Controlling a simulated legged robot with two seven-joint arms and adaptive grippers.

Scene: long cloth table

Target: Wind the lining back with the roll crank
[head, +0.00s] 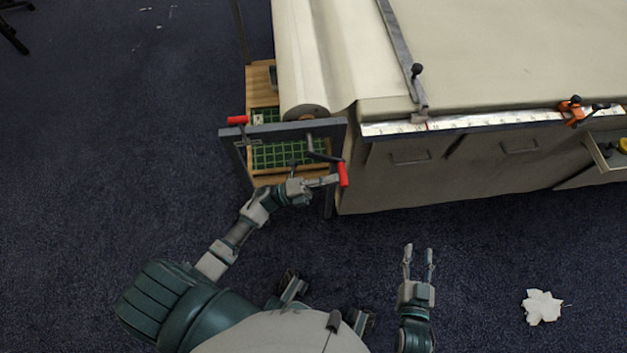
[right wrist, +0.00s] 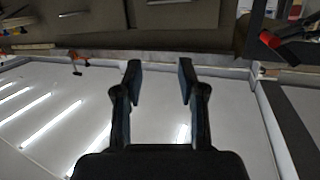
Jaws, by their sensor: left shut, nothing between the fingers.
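The roll of lining (head: 300,60) lies along the left end of the table, and its cream sheet runs onto the tabletop. The roll crank (head: 320,153) hangs at the roll's near end, with its red handle (head: 343,174) low and to the right. My left gripper (head: 322,181) is shut and empty, its fingertips close beside the red handle; I cannot tell whether they touch it. My right gripper (head: 418,258) is open and empty over the floor, away from the crank. Its open fingers also show in the right wrist view (right wrist: 160,75).
A grey frame (head: 285,128) with another red handle (head: 237,120) stands around the roll end, above a green grid shelf (head: 275,155). A metal bar (head: 398,45) crosses the cloth table (head: 500,50). An orange clamp (head: 571,111) sits on its ruler edge.

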